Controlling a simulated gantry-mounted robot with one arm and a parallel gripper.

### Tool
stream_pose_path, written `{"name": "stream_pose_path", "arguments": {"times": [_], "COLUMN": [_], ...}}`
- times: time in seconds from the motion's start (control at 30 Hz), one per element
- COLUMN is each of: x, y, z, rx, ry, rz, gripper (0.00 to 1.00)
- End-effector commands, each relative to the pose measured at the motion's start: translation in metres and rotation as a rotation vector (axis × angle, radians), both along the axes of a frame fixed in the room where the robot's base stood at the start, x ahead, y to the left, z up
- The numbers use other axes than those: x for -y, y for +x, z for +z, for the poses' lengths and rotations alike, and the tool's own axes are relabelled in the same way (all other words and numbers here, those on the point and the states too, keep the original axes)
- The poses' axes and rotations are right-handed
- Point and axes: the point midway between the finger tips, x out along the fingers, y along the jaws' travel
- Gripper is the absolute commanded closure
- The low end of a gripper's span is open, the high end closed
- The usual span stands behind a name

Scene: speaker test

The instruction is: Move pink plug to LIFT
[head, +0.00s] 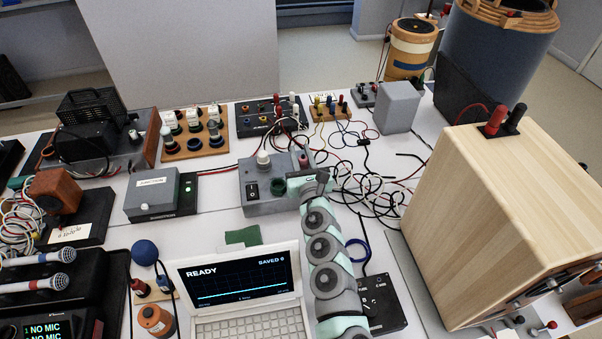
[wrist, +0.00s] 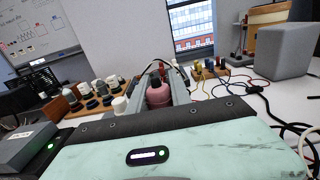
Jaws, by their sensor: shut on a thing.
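The pink plug (wrist: 158,94) is between the two grey fingers of my gripper (wrist: 158,88) in the wrist view, and the gripper is shut on it. In the head view, my gripper (head: 303,170) is at the right end of a grey switch box (head: 262,205), with the reddish top of the plug (head: 303,159) showing beyond it. The plug's lower end is hidden, so I cannot tell whether it is seated or clear of a socket. I cannot read a LIFT label in either view.
A black panel (head: 268,116) with plugs is behind the switch box. A large wooden box (head: 500,200) stands at right, a laptop (head: 240,285) in front.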

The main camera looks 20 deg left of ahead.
Motion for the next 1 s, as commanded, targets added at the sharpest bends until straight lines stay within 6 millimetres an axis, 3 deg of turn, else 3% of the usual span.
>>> {"name": "stream_pose_path", "arguments": {"times": [0.17, 0.4, 0.87, 0.9, 1.0], "x": [0.000, 0.001, 0.000, 0.000, 0.000], "y": [0.000, 0.000, 0.000, 0.000, 0.000], "z": [-0.013, -0.046, -0.051, -0.051, -0.050], "rx": [0.000, -0.001, 0.000, 0.001, 0.001], "ry": [0.000, -0.001, -0.002, -0.002, -0.002], "rz": [-0.001, -0.002, 0.000, -0.001, 0.000], "gripper": [1.00, 1.00, 1.00, 0.74, 0.66]}}
